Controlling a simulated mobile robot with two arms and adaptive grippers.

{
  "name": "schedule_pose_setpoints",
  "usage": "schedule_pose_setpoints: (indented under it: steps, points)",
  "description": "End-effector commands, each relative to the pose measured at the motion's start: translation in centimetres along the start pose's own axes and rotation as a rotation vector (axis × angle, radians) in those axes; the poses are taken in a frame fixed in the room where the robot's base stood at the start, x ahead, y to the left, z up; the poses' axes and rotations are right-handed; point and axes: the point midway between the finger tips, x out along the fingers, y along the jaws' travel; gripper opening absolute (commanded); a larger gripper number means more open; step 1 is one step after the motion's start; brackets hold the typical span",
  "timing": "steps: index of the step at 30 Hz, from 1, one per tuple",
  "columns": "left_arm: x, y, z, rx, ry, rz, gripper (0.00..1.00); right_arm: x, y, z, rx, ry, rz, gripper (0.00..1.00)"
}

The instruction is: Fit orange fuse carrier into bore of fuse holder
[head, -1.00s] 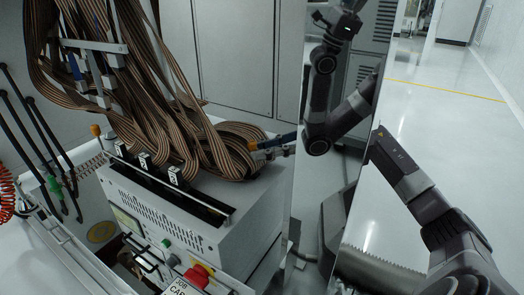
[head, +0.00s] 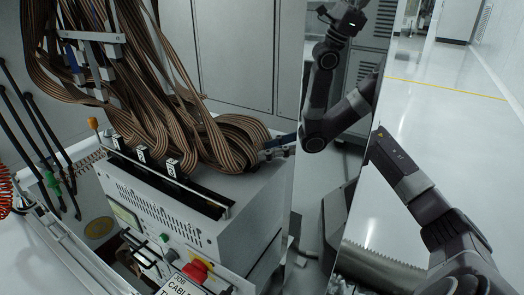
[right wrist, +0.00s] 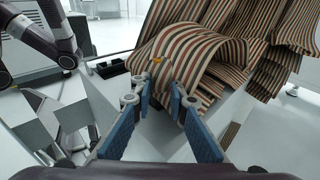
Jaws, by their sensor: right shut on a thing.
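My right gripper (head: 268,153) is beside the looped ribbon cable at the right end of the grey tester box. In the right wrist view its blue-padded fingers (right wrist: 158,90) converge towards a small orange piece (right wrist: 158,61) at their tips, against the striped cable. It appears to be the orange fuse carrier, held at the tips; its far end is unclear. In the head view the carrier cannot be made out, the cable and gripper being in the way. I cannot clearly identify the fuse holder or its bore. My left gripper is not in view.
Striped ribbon cables (head: 185,95) hang in a thick bundle and loop over the grey tester box (head: 225,225). Its front carries a red knob (head: 195,270). An orange-topped post (head: 93,123) stands at its left corner. A black open part (right wrist: 110,68) lies left of the fingers.

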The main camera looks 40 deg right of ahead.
Motion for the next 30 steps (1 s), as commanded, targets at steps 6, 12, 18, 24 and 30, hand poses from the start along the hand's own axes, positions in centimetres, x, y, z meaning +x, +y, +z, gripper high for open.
schedule_pose_setpoints:
  steps: [6, 12, 18, 24, 30]
  points:
    - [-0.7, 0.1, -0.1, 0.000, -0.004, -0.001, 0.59, 0.1, 0.0, -0.7, 0.000, 0.000, 0.000, 0.02]
    - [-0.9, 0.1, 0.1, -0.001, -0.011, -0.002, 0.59, 0.1, 0.0, -0.9, 0.001, 0.001, 0.000, 0.21]
    - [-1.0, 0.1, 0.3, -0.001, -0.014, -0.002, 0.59, 0.1, 0.0, -1.0, 0.001, 0.002, 0.000, 0.35]
    - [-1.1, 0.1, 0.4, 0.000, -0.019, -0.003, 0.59, 0.1, 0.0, -0.9, 0.001, 0.001, 0.000, 0.35]
    - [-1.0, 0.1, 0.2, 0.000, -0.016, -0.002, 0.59, -1.9, -0.1, -0.9, 0.003, 0.001, -0.003, 0.35]
